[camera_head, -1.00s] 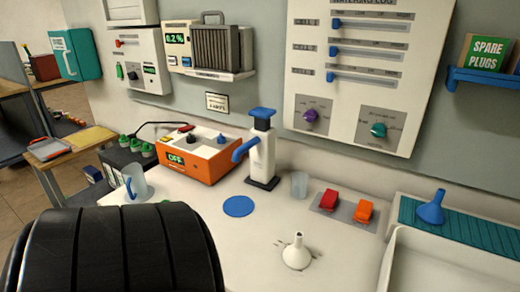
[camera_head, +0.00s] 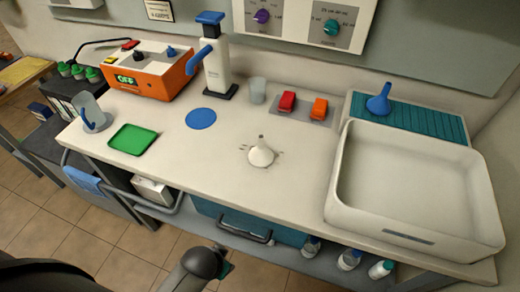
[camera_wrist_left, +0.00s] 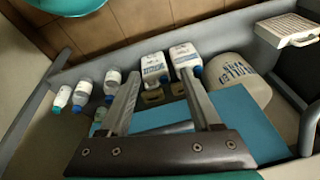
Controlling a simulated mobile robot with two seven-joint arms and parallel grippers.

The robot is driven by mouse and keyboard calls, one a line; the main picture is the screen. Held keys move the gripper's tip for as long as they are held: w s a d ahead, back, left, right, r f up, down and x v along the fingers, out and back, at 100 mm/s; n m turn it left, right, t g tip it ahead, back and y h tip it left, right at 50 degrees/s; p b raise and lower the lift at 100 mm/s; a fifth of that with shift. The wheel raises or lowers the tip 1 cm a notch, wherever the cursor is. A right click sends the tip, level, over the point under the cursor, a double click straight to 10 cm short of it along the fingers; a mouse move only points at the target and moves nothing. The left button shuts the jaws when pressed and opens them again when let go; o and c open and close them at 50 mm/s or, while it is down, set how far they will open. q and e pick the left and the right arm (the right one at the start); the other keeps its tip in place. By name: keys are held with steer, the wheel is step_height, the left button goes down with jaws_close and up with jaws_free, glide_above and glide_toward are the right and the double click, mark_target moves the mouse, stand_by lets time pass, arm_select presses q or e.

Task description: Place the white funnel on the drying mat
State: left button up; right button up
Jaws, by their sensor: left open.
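The white funnel (camera_head: 261,154) stands spout up on the pale worktop, left of the large white basin. The drying mat appears to be the teal ribbed mat (camera_head: 430,125) behind the basin; a blue funnel (camera_head: 380,100) stands on its left part. My left gripper (camera_wrist_left: 158,76) shows in the left wrist view with its two fingers spread and nothing between them. It faces bottles and a teal surface, and neither the white funnel nor the mat shows there. My right gripper is not in view.
The white basin (camera_head: 345,190) fills the right of the worktop. Red (camera_head: 287,102) and orange (camera_head: 319,109) blocks, a clear cup (camera_head: 257,90) and a white pump (camera_head: 215,70) stand behind the funnel. A green tray (camera_head: 133,139) lies left. Several bottles (camera_head: 349,259) sit below the worktop.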

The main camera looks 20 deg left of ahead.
arm_select(q)
steer(key=w+a+r+m+t+y+p, duration=0.1)
steer(key=w+a+r+m+t+y, duration=0.15)
steer(key=w+a+r, duration=0.4)
steer(key=w+a+r+m+t+y, duration=0.1)
steer(key=w+r+m+t, duration=0.25)
steer(key=r, duration=0.65)
steer(key=w+a+r+m+t+y+p, duration=0.1)
steer(key=w+a+r+m+t+y, duration=0.2)
steer(key=r, duration=0.6)
steer(key=w+d+r+m+t+h, duration=0.4)
steer(key=r+m+t+h, duration=0.15)
steer(key=m, duration=0.75)
steer(key=m+g+h, duration=0.5)
steer(key=m+h, duration=0.1)
steer(key=m, duration=0.9)
glide_toward(259, 148)
steer(key=x, duration=0.5)
steer(key=shift+w+f+b, duration=0.2)
steer(key=shift+w+b, duration=0.05)
steer(key=shift+b, duration=0.15)
steer(key=shift+b+x, duration=0.65)
steer(key=shift+x, duration=2.05)
steer(key=shift+r, duration=0.1)
